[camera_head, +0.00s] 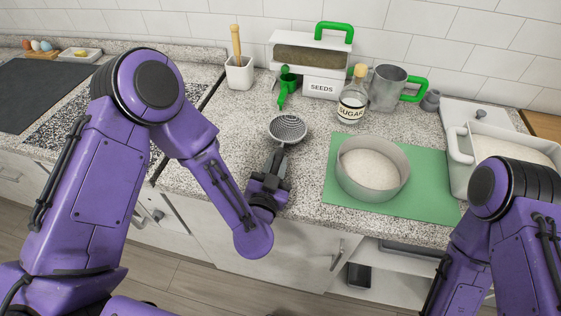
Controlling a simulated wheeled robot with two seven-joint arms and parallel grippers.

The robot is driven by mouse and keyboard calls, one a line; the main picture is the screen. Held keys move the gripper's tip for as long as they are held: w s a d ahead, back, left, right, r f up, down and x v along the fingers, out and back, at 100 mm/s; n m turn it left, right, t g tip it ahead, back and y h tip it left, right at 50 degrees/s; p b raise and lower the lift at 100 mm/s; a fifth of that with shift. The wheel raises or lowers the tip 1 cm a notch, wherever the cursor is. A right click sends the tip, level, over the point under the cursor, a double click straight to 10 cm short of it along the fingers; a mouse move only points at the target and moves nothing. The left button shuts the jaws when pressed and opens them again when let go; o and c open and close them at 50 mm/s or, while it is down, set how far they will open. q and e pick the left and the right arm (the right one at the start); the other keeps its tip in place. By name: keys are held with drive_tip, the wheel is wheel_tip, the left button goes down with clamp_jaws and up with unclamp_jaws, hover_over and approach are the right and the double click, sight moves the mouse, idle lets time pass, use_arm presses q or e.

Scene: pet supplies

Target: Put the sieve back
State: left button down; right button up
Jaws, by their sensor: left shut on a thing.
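The sieve (287,126) is a small round grey mesh strainer in the middle of the counter. It is in front of the seeds box, and its mesh faces up. My left gripper (277,163) is at the near side of the sieve, shut on its handle end, most of which the jaws hide. I cannot tell whether the sieve touches the counter. My right arm comes in at the lower right, and its gripper is out of view.
A pan of white grains (371,170) stands on a green mat (345,195). A white bin (458,145) stands right.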

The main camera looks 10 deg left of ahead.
use_arm(q)
drive_tip(key=shift+s+d+r, duration=0.1)
drive_tip(key=shift+s+r, duration=0.05)
drive_tip(key=shift+r, duration=0.1)
drive_tip(key=shift+s+f, duration=0.1)
drive_tip(key=shift+f, duration=0.05)
drive_tip(key=shift+f+b, duration=0.2)
drive_tip(key=shift+b, duration=0.1)
drive_tip(key=c, duration=0.9)
unclamp_jaws()
drive_tip(key=shift+w, duration=0.2)
drive_tip(key=shift+s, duration=0.25)
